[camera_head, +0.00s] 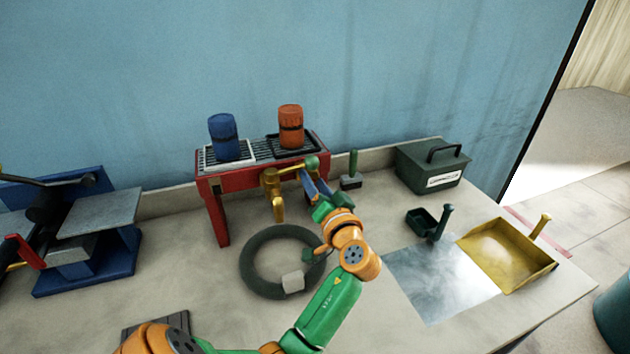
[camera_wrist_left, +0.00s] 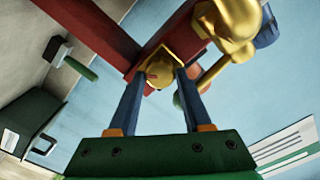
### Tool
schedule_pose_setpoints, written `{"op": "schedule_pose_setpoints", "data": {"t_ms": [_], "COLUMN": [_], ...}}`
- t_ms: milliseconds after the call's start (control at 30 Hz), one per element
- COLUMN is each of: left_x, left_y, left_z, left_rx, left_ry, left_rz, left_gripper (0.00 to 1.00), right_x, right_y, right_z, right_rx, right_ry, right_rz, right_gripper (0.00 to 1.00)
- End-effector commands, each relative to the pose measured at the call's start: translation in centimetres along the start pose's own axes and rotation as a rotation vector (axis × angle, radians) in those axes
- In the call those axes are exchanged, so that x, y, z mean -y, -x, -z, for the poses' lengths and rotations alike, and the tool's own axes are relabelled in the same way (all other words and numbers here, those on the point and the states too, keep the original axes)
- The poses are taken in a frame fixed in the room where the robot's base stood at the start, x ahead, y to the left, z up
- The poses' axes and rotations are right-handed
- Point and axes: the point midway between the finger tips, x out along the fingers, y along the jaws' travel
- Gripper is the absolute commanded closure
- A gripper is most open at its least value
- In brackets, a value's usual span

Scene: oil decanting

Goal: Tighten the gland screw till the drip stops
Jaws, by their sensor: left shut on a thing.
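The brass tap (camera_head: 272,183) hangs at the front of the red stand (camera_head: 217,214), spout downward. It also shows as a large gold body in the left wrist view (camera_wrist_left: 226,28). My left gripper (camera_head: 305,172) reaches the tap's right side from the front. In the left wrist view, its two blue fingers (camera_wrist_left: 160,77) are shut on a brass piece with a small red mark, which looks like the gland screw (camera_wrist_left: 163,68). A green knob (camera_head: 311,163) sits just above the fingers. I cannot make out a drip. My right gripper is not in view.
A blue drum (camera_head: 223,136) and an orange drum (camera_head: 291,127) stand on the red stand. A dark ring (camera_head: 254,280) lies on the bench below. A dark green box (camera_head: 420,170), small dark scoop (camera_head: 422,223) and yellow pan (camera_head: 505,255) are right. A blue press (camera_head: 112,265) is left.

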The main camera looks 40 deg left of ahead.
Motion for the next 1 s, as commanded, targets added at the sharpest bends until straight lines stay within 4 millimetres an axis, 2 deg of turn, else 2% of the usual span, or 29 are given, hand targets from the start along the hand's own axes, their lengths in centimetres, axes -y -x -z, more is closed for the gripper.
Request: {"op": "schedule_pose_setpoints", "data": {"t_ms": [300,767,800,867,900,1000], "left_x": [-0.01,-0.03,-0.03,-0.03,-0.02,-0.02], "left_y": [0.00,0.00,0.00,0.00,0.00,0.00], "left_z": [-0.03,-0.05,-0.05,-0.04,-0.04,-0.02], "left_rx": [0.002,0.001,0.001,0.001,0.001,0.001], "left_ry": [-0.079,-0.087,-0.087,-0.087,-0.087,-0.087], "left_rz": [-0.001,-0.001,-0.001,-0.001,-0.001,0.000], "left_gripper": [1.00,1.00,0.40,0.24,0.21,0.21], "right_x": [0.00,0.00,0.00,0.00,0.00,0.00], "right_y": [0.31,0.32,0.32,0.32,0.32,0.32], "right_z": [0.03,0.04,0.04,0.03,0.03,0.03], "right_rx": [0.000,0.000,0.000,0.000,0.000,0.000], "right_ry": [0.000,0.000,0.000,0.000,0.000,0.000], "right_rz": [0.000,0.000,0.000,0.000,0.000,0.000], "right_gripper": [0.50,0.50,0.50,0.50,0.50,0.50]}}
